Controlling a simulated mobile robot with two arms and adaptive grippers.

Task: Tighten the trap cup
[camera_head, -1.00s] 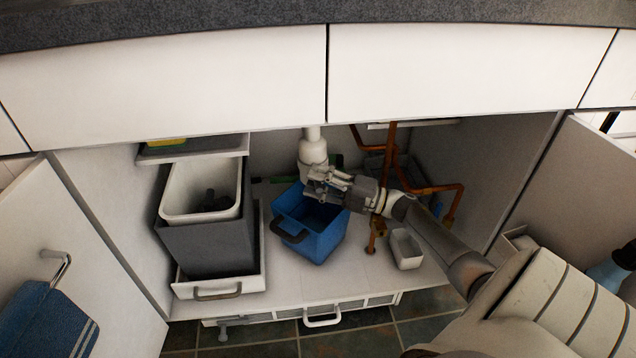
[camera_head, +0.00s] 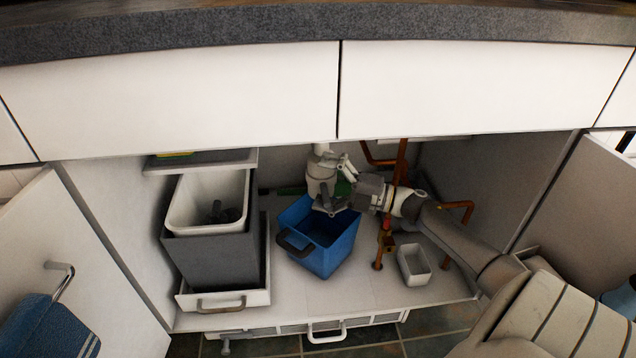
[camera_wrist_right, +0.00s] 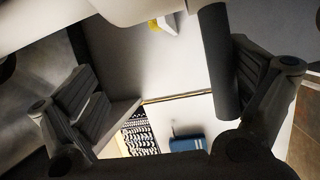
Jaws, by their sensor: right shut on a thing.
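The white trap cup (camera_head: 320,177) hangs below a white drain pipe at the back of the open sink cabinet, above the blue bucket. My right gripper (camera_head: 338,186) reaches in from the right and is shut on the cup, with one finger higher and one lower in the head view. The fingers partly cover the cup's right side and bottom. In the right wrist view, my gripper's two fingers (camera_wrist_right: 165,95) stand wide apart. A pale rounded surface, probably the cup, fills the top edge there. My left gripper is not in view.
The blue bucket (camera_head: 330,258) stands directly below the cup. A grey bin unit (camera_head: 212,262) is to the left. Copper pipes (camera_head: 402,165) and a small white tub (camera_head: 413,264) are near my right arm. Open doors flank the cabinet.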

